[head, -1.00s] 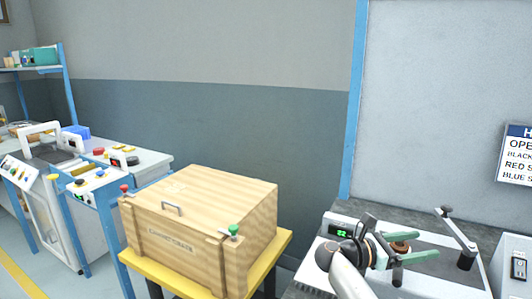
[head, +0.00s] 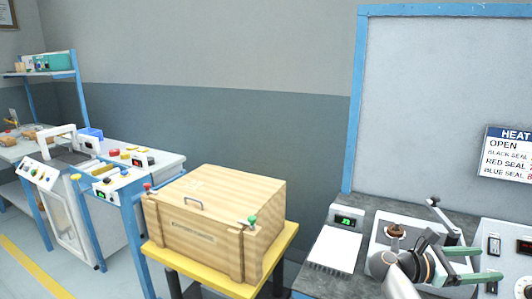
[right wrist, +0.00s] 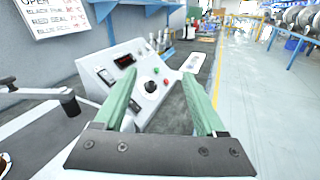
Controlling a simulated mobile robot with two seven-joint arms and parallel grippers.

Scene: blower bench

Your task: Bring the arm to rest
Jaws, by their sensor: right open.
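My right gripper (head: 480,264) is over the grey bench at the lower right of the head view. Its two green fingers are apart with nothing between them. In the right wrist view the open fingers (right wrist: 165,105) point toward a white control box (right wrist: 135,85) with a red display, a black knob and buttons. The gripper appears to be above the bench, not touching the box. My left gripper is not in view.
A wooden crate (head: 205,235) sits on a yellow-topped stand (head: 160,252) left of the bench. A lever (head: 443,218) and a small brown part (head: 396,231) are on the bench fixture, close to my right arm. A heat sign (head: 507,153) hangs on the panel behind.

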